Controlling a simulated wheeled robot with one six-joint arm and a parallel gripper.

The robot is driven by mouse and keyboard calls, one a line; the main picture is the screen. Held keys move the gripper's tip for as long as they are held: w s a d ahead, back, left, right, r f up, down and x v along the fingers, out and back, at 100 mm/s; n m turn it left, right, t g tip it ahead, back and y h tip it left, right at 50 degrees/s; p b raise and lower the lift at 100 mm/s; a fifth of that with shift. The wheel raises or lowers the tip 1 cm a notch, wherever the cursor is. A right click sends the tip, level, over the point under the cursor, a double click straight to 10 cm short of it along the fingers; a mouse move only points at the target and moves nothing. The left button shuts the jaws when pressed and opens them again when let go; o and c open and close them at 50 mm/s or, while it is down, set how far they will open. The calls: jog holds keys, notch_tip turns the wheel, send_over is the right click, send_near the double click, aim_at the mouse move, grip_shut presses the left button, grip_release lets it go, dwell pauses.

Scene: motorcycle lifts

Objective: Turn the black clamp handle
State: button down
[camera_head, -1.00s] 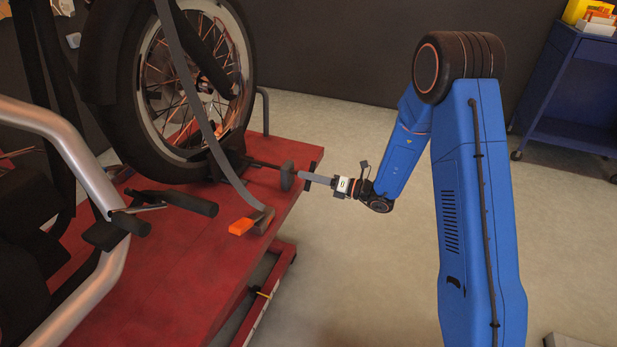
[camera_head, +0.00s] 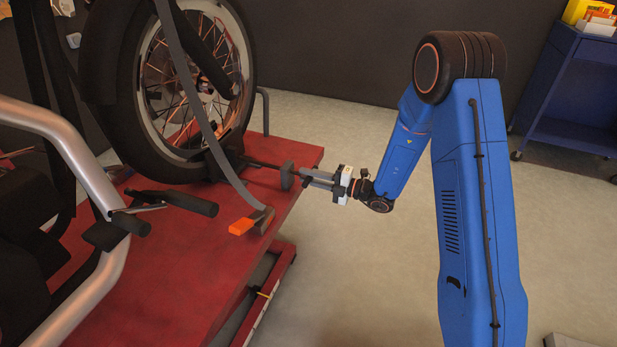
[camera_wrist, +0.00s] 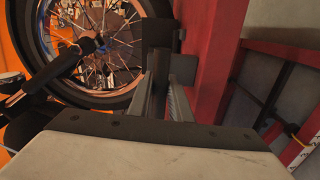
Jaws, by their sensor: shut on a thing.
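The black clamp handle (camera_head: 287,175) shows in the head view as a dark, upright block at the end of a dark rod, by the motorcycle wheel's clamp. My gripper (camera_head: 300,176) reaches it from the right, above the red lift's edge, with its fingers roughly level. It is shut on the handle. In the wrist view the fingers of my gripper (camera_wrist: 168,75) point up the picture toward the wheel.
The motorcycle wheel (camera_head: 150,100) stands behind the clamp on the red lift platform (camera_head: 190,255). A grey strap (camera_head: 205,125) with an orange-ended buckle (camera_head: 242,227) runs down left of the handle. A blue cart (camera_head: 575,90) stands far right.

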jog(key=shift+m, duration=0.6)
jog(key=c, duration=1.6)
grip_release()
jog(key=shift+c, duration=0.2)
jog(key=v, duration=1.7)
jog(key=shift+d, duration=0.25)
jog(key=shift+s, duration=0.1)
